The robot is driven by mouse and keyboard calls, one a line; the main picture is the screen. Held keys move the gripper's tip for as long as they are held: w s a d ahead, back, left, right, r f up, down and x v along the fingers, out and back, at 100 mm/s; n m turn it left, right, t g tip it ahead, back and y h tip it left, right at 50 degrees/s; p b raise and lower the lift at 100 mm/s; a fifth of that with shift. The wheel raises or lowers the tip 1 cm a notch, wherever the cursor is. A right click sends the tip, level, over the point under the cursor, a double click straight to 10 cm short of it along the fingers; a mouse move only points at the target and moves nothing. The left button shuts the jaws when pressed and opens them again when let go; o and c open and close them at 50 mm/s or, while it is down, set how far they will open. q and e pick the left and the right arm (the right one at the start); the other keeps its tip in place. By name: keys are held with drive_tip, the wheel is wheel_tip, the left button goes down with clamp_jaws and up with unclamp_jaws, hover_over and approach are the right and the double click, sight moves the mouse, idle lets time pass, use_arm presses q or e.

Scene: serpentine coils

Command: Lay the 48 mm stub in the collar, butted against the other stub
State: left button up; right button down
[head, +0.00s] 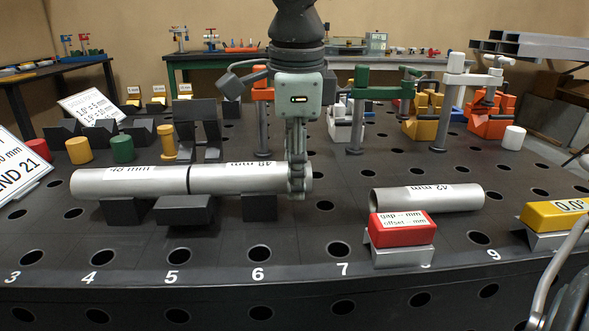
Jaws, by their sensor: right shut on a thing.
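The 48 mm stub (240,178) is a grey tube with an upside-down label. It lies level, in line with the other stub (130,182), whose label is hard to read. A thin dark seam shows between their ends; I cannot tell whether they touch. A dark block under the seam, seemingly the collar's lower part (185,212), has a tall dark piece (198,122) standing behind it, perhaps its open upper part. My right gripper (297,188) points down and is shut on the 48 mm stub near its right end.
Dark V-blocks (259,207) stand under the tubes. A 42 mm tube (428,198) lies to the right, behind a red gap gauge (402,230). A yellow angle gauge (556,215) is at far right. Clamps (355,110) stand behind. The table's front strip is clear.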

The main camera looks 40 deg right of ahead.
drive_tip(key=shift+w+a, duration=0.25)
drive_tip(key=shift+a, duration=0.1)
idle(0.7)
drive_tip(key=c, duration=0.8)
unclamp_jaws()
drive_tip(key=shift+c, duration=0.2)
wheel_tip(320, 180, up, 12)
drive_tip(key=s+a, duration=0.1)
drive_tip(key=shift+s, duration=0.35)
